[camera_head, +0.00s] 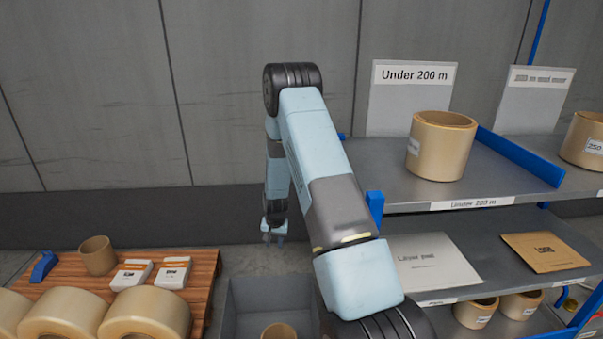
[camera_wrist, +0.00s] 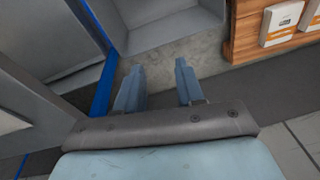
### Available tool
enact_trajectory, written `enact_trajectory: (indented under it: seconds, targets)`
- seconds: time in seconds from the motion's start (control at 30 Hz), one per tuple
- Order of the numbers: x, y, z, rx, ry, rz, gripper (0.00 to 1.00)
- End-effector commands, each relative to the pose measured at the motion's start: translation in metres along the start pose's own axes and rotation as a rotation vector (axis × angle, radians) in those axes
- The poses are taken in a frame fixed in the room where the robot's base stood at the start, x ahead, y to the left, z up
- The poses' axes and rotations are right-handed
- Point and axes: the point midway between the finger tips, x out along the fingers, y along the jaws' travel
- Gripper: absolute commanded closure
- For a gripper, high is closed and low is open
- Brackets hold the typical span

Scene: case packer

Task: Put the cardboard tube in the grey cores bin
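A brown cardboard tube (camera_head: 97,257) stands upright at the back of the wooden bench (camera_head: 208,262), at lower left in the head view. The grey bin (camera_head: 256,295) is on the floor to the right of the bench. Another brown tube-like piece (camera_head: 278,332) shows inside the bin, cut off by the picture's lower edge. My gripper (camera_head: 274,236) hangs pointing down behind the bin. In the wrist view my gripper (camera_wrist: 157,72) is open, with nothing between its fingers. A grey bin wall (camera_wrist: 165,37) shows past the fingertips.
Large tan tape rolls (camera_head: 146,315), two white boxes (camera_head: 172,273) and a blue tape dispenser (camera_head: 44,266) share the bench. A grey shelf rack (camera_head: 400,190) with blue edges stands right, holding a roll (camera_head: 441,145), a white layer pad (camera_head: 433,262) and a brown envelope (camera_head: 543,252).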

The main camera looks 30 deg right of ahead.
Motion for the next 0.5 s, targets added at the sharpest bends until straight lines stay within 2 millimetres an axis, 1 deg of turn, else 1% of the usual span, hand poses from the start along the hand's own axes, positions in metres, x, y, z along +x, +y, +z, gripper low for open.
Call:
enact_trajectory:
  seconds: [0.03,0.1,0.27,0.3,0.5]
  targets:
    - [-0.02,-0.004,-0.004,-0.011,0.011,-0.005,0.62]
    - [-0.044,-0.009,-0.005,-0.027,0.019,-0.009,0.62]
    - [-0.098,-0.017,-0.006,-0.064,0.038,-0.019,0.62]
    - [-0.111,-0.019,-0.005,-0.073,0.042,-0.021,0.62]
    - [-0.176,-0.025,0.002,-0.119,0.066,-0.031,0.62]
